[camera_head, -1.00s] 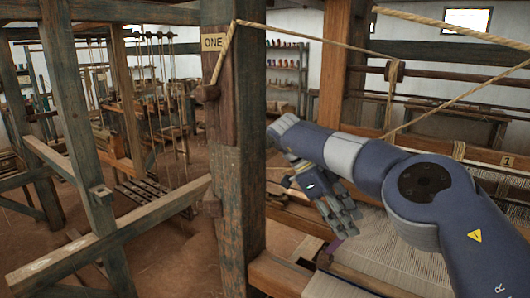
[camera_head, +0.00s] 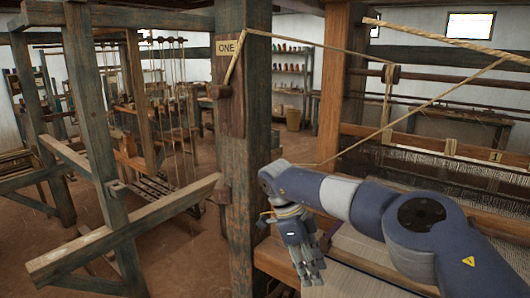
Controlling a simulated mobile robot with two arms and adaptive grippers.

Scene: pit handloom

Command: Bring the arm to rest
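My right arm (camera_head: 345,200) comes in from the lower right, across the front of the loom. Its wrist bends down beside the thick wooden post. My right gripper (camera_head: 308,270) hangs with its fingers pointing down, near the loom's front wooden beam. I see nothing held in it, but its fingers overlap in this view and I cannot tell how far apart they are. My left gripper is not in view.
Stretched cloth (camera_head: 365,250) lies under the arm. Ropes (camera_head: 432,101) run above it. Another wooden loom frame (camera_head: 95,150) stands left, with bare floor (camera_head: 185,260) between.

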